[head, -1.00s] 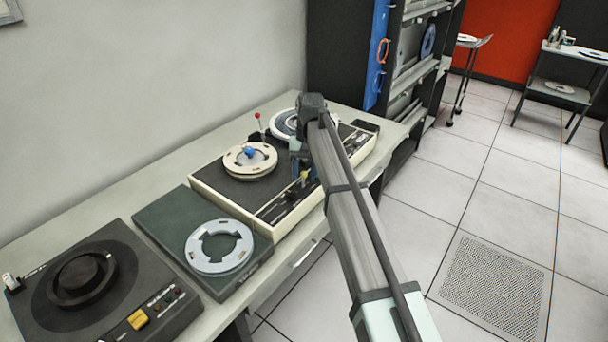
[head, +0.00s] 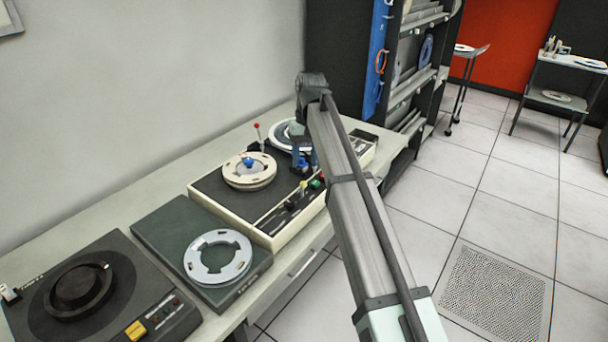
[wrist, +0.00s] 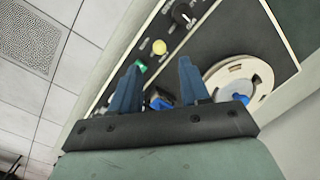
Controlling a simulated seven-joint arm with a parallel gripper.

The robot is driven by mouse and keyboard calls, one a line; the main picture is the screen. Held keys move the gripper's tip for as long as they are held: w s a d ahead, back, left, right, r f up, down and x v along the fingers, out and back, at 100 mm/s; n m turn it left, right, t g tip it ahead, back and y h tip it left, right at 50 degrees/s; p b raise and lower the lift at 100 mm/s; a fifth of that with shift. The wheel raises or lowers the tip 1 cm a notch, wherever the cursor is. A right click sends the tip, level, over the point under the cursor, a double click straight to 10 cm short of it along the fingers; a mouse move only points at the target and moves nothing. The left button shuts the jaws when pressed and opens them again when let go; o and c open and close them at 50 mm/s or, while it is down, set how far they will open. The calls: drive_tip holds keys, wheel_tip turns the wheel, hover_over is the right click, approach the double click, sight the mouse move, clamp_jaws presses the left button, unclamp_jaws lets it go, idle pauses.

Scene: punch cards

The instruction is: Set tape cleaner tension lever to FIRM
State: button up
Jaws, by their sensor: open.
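The tape cleaner (head: 205,196) is a cream-sided unit with a dark top on the bench. A cream reel with a blue hub (head: 248,168) sits on its left, and another reel (head: 280,135) is partly behind my arm. A red-tipped lever (head: 257,126) stands upright at its back. A yellow knob (head: 304,184) and a green piece (head: 317,183) are at its front strip; both show in the wrist view, yellow knob (wrist: 159,47) and green piece (wrist: 140,66). I cannot read any lever labels. My gripper (head: 301,164) is open above the unit, its blue fingers (wrist: 158,75) apart and empty.
A green-grey box with a pale ring (head: 218,257) and a dark turntable-like device (head: 100,290) stand to the left on the bench (head: 130,205). A wall is behind. A dark shelf rack (head: 400,80) stands beyond the right end. Floor in front is open.

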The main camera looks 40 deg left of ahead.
sight(303, 183)
drive_tip(key=shift+n+t+y, duration=0.3)
drive_tip(key=shift+n+t, duration=0.2)
drive_tip(key=shift+n, duration=0.2)
drive_tip(key=f, duration=0.7)
drive_tip(key=s+f, duration=0.1)
drive_tip(key=f, duration=0.3)
drive_tip(key=shift+f, duration=0.25)
drive_tip(key=shift+a, duration=0.1)
clamp_jaws()
